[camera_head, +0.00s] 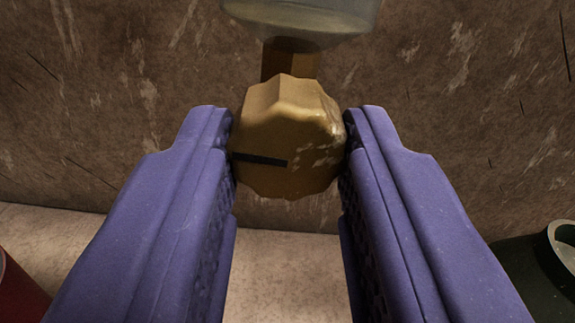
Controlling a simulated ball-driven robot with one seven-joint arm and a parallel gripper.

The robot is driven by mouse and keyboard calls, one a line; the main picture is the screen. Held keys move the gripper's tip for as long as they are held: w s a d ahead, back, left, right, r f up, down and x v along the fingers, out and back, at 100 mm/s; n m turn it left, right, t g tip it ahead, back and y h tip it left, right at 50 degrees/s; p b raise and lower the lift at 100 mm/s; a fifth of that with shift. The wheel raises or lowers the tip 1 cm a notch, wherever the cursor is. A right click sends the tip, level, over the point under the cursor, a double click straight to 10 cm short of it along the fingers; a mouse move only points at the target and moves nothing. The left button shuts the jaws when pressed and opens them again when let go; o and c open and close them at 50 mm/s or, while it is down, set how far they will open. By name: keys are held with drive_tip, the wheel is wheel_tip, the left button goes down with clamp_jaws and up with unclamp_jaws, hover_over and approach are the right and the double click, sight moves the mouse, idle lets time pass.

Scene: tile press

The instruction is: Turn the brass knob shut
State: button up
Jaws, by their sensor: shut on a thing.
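The brass knob (289,130) is in the upper middle of the camera_head view, with a scalloped edge and worn pale patches on its right side. A dark line on its face runs from near the middle to the left edge, close to level. My gripper (290,150) has two purple fingers, one on each side of the knob. The fingertips touch its left and right sides, so it is shut on the knob. Behind the knob a brown-gold stem (290,60) goes up to a clear rounded vessel (300,18), cut off by the top edge.
A brown, scratched wall (120,120) stands behind the knob. A pale surface (285,270) lies below it. A dark green round object (545,265) is at the lower right, and a red object (15,295) is at the lower left; both are cut off by the frame.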

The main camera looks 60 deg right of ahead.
drive_tip(key=m+b, duration=0.4)
drive_tip(key=shift+f+b, duration=0.25)
drive_tip(key=shift+b, duration=0.05)
drive_tip(key=m+b, duration=0.5)
drive_tip(key=b, duration=0.1)
drive_tip(key=shift+a+m, duration=0.1)
drive_tip(key=shift+m, duration=0.3)
drive_tip(key=m+b, duration=0.3)
drive_tip(key=shift+w+r+m, duration=0.1)
drive_tip(key=shift+r+m, duration=0.05)
drive_tip(key=shift+m, duration=0.15)
drive_tip(key=shift+r+m+b, duration=0.15)
drive_tip(key=shift+m+b, duration=0.5)
drive_tip(key=shift+m, duration=1.15)
drive_tip(key=o, duration=1)
drive_tip(key=shift+o, duration=0.2)
drive_tip(key=shift+a, duration=0.1)
